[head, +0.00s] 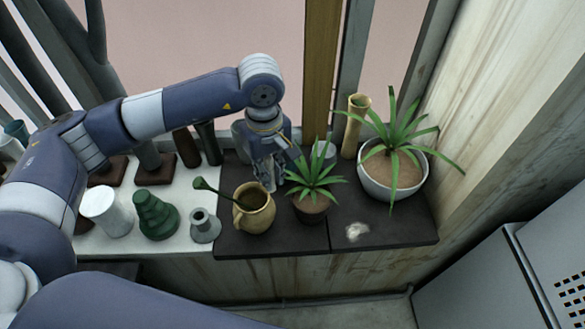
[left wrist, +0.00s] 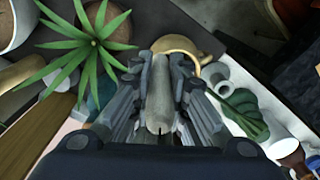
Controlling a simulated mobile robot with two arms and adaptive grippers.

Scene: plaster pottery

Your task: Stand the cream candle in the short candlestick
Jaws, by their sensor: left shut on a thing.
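My left gripper (head: 268,176) points down above the dark slab, behind the tan jug and left of the small potted plant. In the left wrist view my left gripper (left wrist: 160,112) is shut on a pale cylinder, which I take for the cream candle (left wrist: 159,95). In the head view the fingers mostly hide it. The short candlestick (head: 204,226), small, grey and flared, stands upright on the white surface, left of the jug and apart from the gripper. No candle shows in it. My right gripper is not in view.
The tan jug (head: 255,211) with a green ladle (head: 212,190) stands between gripper and candlestick. A green stepped piece (head: 156,216) and white cylinder (head: 106,212) stand left of the candlestick. Small (head: 312,207) and large (head: 393,172) potted plants stand right.

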